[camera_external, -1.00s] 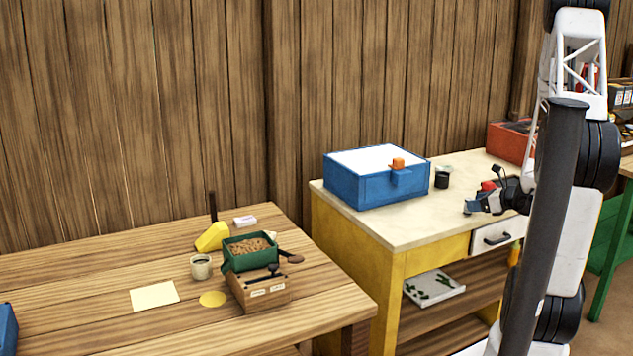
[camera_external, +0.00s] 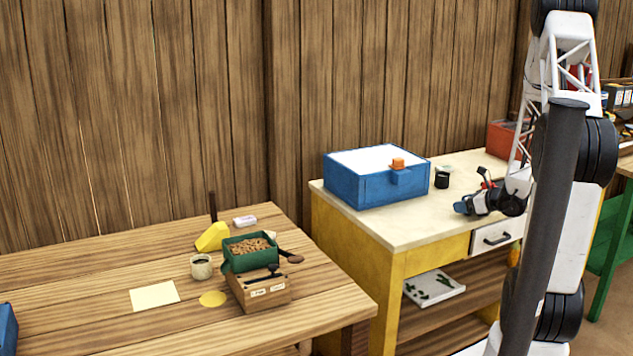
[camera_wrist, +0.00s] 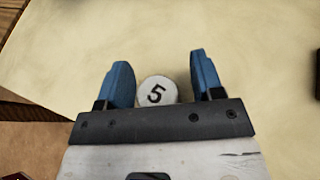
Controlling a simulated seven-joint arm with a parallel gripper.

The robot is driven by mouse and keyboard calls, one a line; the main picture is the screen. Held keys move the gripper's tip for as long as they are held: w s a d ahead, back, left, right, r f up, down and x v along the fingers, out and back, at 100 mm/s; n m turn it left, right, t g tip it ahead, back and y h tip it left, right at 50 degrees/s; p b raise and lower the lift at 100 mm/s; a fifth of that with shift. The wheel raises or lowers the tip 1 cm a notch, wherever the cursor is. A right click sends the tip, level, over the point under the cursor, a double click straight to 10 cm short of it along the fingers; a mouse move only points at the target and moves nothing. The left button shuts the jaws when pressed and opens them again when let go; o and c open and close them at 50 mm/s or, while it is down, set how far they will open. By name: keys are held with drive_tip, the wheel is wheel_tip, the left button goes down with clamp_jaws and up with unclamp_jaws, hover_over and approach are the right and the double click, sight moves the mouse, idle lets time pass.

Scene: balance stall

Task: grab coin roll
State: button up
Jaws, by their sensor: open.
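The coin roll (camera_wrist: 157,92) is a short, pale grey-white cylinder marked with a black "5". It stands on the cream tabletop in the wrist view, between and slightly behind my gripper's two blue fingertips (camera_wrist: 157,80). The fingers are open, with a gap visible on each side of the roll. In the external view my gripper (camera_external: 461,208) is low over the front part of the yellow bench (camera_external: 390,235). I cannot make out the roll in that view.
A blue box (camera_external: 370,188) with a white top and orange latch stands at the bench's left. A small black cup (camera_external: 441,180) is near my gripper, toward the back. A red box (camera_external: 503,139) sits at the back right. The bench's front edge is close.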

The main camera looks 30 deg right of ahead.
clamp_jaws()
idle(0.4)
drive_tip(key=shift+r, duration=0.2)
drive_tip(key=shift+r, duration=0.75)
wheel_tip(320, 180, up, 2)
drive_tip(key=s+a, duration=0.3)
drive_tip(key=s, duration=0.4)
drive_tip(key=s+a+r, duration=0.1)
drive_tip(key=s+a, duration=0.3)
drive_tip(key=s, duration=0.3)
drive_tip(key=shift+s+a, duration=0.15)
drive_tip(key=shift+a, duration=0.05)
drive_tip(key=shift+r, duration=0.1)
